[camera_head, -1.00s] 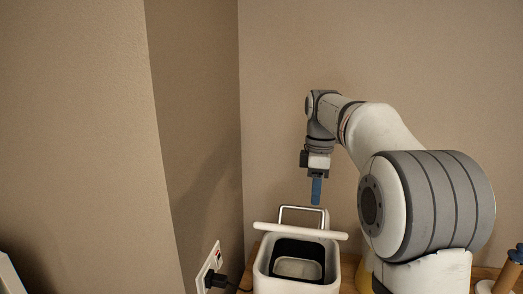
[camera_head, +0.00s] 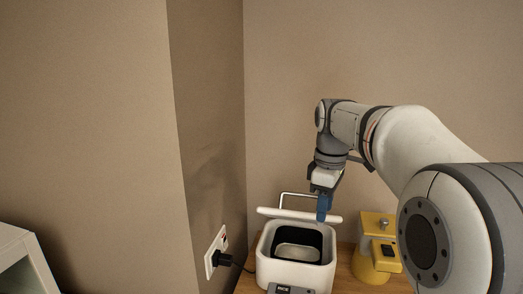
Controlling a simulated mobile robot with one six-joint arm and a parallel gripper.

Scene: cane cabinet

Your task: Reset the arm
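My gripper (camera_head: 324,208) hangs at the end of my arm, pointing down, with blue fingers. It is above the back right of a white rice cooker (camera_head: 262,272), near its raised lid (camera_head: 290,214). From this angle the fingers overlap the lid's right part, and I cannot tell whether they touch it. The fingers show as one narrow blue shape, so their opening is unclear. No held object shows.
The rice cooker stands open on a wooden surface (camera_head: 345,280) with a dark inside. A yellow appliance (camera_head: 372,262) stands to its right. A black plug (camera_head: 222,258) sits in a wall socket (camera_head: 211,262) at left. A white furniture corner (camera_head: 22,258) shows at lower left. Walls close off the back and left.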

